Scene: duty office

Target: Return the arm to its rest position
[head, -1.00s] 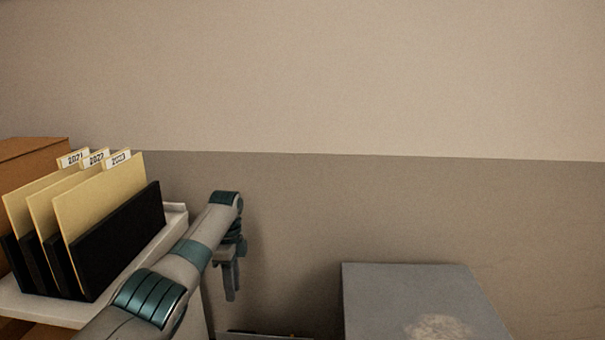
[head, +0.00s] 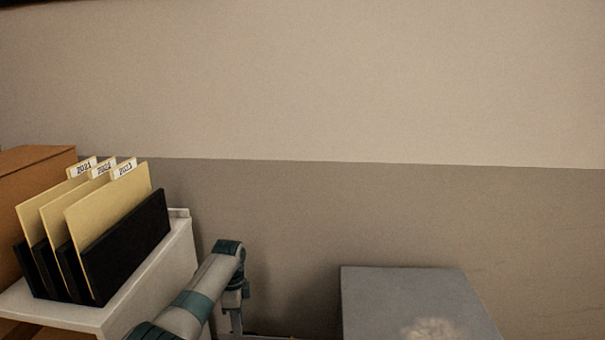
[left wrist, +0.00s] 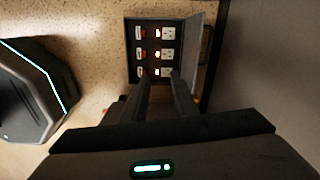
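My left arm comes in from the lower left in the head view. Its gripper (head: 236,320) hangs down at the lower edge, beside the white shelf and mostly cut off by the frame. In the left wrist view the two fingers of my left gripper (left wrist: 162,88) stand apart with nothing held between them. My right arm and gripper are not in view.
A white shelf (head: 150,285) holds a black rack (head: 130,250) of folders marked 2021, 2022 and 2023, near a brown box (head: 40,170). A grey cabinet (head: 410,295) stands right. An open box with switches and sockets (left wrist: 150,24) lies beyond the fingers.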

